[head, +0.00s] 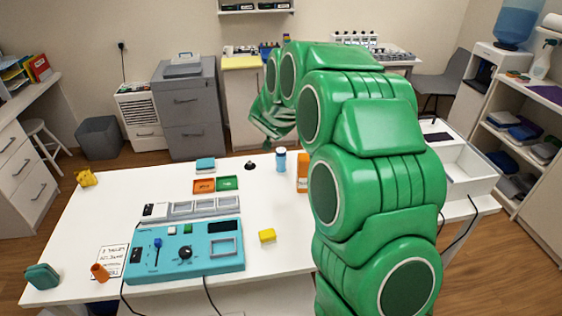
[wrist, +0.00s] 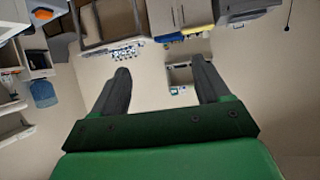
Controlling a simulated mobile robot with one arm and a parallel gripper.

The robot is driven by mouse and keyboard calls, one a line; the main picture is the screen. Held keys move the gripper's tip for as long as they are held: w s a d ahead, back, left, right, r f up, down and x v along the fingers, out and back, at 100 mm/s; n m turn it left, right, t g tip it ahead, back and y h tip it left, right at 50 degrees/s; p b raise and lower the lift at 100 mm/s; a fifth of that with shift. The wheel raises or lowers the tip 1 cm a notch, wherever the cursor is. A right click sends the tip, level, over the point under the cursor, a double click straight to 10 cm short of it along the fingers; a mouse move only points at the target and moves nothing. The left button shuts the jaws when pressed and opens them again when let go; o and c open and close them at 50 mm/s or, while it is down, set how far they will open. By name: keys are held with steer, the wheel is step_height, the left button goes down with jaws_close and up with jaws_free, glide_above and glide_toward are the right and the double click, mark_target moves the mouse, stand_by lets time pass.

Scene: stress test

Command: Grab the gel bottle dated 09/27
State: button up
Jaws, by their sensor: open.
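No date is readable on anything in view, so I cannot tell which item is the gel bottle dated 09/27. A small blue bottle with a pale cap (head: 280,161) stands upright near the back edge of the white table. An orange item (head: 303,172) stands just right of it, partly hidden by my green arm. My gripper (head: 271,130) is raised above the far side of the table, behind and above the blue bottle. In the wrist view my gripper (wrist: 160,66) is open with nothing between its two dark fingers.
A white bin (head: 465,165) stands right of my arm. Bottles (head: 355,38) line a back counter. A spray bottle (head: 543,60) tops the right shelf.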

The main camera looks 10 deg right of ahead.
mark_target(282, 156)
steer(key=f, duration=0.5)
steer(key=s+f+m+h, duration=0.1)
steer(key=f, duration=0.5)
steer(key=s+f+h, duration=0.1)
steer(key=f, duration=0.5)
steer(key=shift+s+d+f, duration=0.1)
steer(key=shift+s+d, duration=0.15)
steer(key=shift+d, duration=0.05)
steer(key=shift+x, duration=4)
steer(key=shift+s+d+f, duration=0.1)
steer(key=shift+s+f, duration=0.05)
steer(key=shift+f, duration=0.05)
steer(key=shift+c, duration=0.2)
